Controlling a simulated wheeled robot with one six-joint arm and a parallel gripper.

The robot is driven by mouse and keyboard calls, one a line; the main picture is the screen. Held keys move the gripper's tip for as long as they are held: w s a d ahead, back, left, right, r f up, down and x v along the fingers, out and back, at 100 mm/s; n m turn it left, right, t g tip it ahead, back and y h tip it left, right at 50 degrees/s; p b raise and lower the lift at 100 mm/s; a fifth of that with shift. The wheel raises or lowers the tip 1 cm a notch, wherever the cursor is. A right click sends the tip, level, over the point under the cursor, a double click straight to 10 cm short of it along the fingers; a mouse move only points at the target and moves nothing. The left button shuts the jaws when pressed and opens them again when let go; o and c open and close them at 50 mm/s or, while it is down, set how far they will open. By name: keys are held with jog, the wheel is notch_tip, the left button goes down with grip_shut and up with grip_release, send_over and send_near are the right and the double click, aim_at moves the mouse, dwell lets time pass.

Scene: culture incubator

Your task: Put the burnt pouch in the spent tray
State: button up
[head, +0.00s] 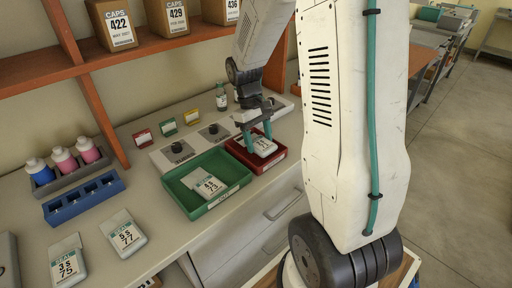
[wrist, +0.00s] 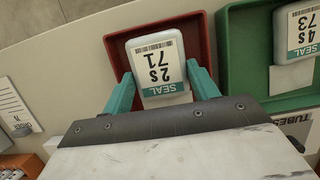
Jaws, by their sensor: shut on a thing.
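My gripper (head: 257,136) is shut on a white pouch (head: 264,147) marked "2S 71" with a teal SEAL band. In the wrist view the teal fingers of my gripper (wrist: 160,76) press on both sides of this pouch (wrist: 158,66). The pouch is within the outline of the red tray (head: 270,164); I cannot tell whether it touches the floor. The red tray (wrist: 114,50) surrounds it in the wrist view. A pouch marked "4S 73" (head: 209,185) lies in the green tray (head: 183,200). No burn mark can be made out on either pouch.
Two more pouches, "5S 77" (head: 123,233) and "3S 75" (head: 67,262), lie on the counter at left. A blue rack (head: 84,198), bottles (head: 63,160) and a white panel with dark knobs (head: 180,150) stand nearby. A shelf with CAPS boxes (head: 113,24) hangs above.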

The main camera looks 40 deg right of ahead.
aim_at(258, 141)
jog(key=shift+f, duration=1.4)
jog(key=shift+f, duration=0.1)
jog(key=o, duration=1.1)
jog(key=shift+c, duration=0.2)
jog(key=v, duration=1.2)
jog(key=s+a+r+t, duration=0.2)
jog(key=s+a+r, duration=0.6)
jog(key=s, duration=0.2)
jog(key=s+a+t, duration=0.2)
jog(key=s+a, duration=0.5)
jog(key=s, duration=0.4)
jog(key=shift+s+a+r+t, duration=0.25)
jog(key=shift+s+a+t, duration=0.1)
jog(key=shift+s+t, duration=0.05)
